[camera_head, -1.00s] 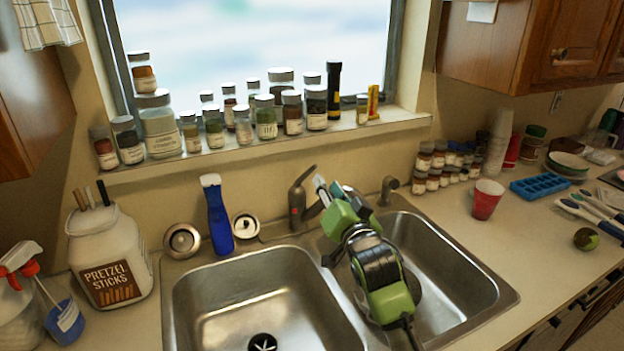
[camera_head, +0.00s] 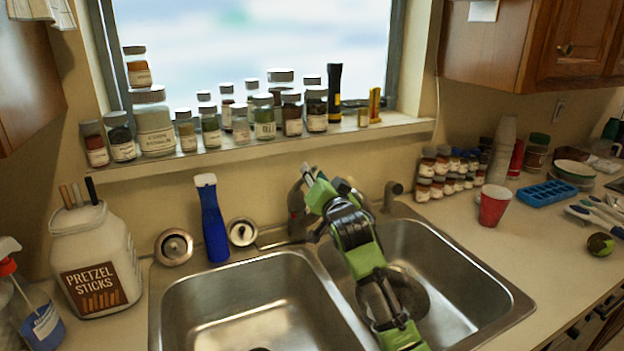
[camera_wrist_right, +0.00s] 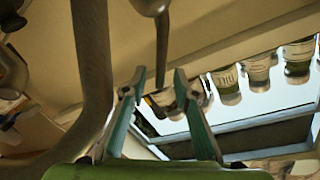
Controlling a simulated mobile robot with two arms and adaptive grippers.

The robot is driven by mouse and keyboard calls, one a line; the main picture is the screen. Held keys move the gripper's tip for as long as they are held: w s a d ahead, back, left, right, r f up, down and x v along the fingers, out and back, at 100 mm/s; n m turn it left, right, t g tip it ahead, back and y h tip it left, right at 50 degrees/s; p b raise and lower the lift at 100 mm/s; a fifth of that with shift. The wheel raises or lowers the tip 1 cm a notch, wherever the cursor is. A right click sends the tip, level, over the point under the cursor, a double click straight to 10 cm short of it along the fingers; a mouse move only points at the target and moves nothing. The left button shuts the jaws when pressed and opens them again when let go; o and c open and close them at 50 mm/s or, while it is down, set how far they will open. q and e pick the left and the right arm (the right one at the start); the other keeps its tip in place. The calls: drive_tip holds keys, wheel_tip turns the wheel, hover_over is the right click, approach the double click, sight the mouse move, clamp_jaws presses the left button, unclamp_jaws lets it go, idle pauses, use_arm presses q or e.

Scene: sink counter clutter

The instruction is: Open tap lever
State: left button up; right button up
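The metal tap (camera_head: 296,204) stands behind the divider of the double sink and is mostly hidden by my right gripper in the head view. My right gripper (camera_head: 306,174), green and dark, is raised at the tap's upper part. In the right wrist view my right gripper (camera_wrist_right: 160,76) has its two fingers apart. The thin tap lever (camera_wrist_right: 162,45) reaches down in the picture between the fingertips, with a visible gap on either side. The thick curved spout (camera_wrist_right: 92,65) passes left of the fingers. My left gripper is not in view.
The double sink (camera_head: 255,262) lies below. Several jars line the window sill (camera_head: 250,155) behind. A second small spout (camera_head: 391,194), spice jars and a red cup (camera_head: 493,206) are to the right.

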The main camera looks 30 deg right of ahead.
drive_tip(key=shift+b+x, duration=0.3)
drive_tip(key=shift+x, duration=0.95)
drive_tip(key=shift+c, duration=0.3)
clamp_jaws()
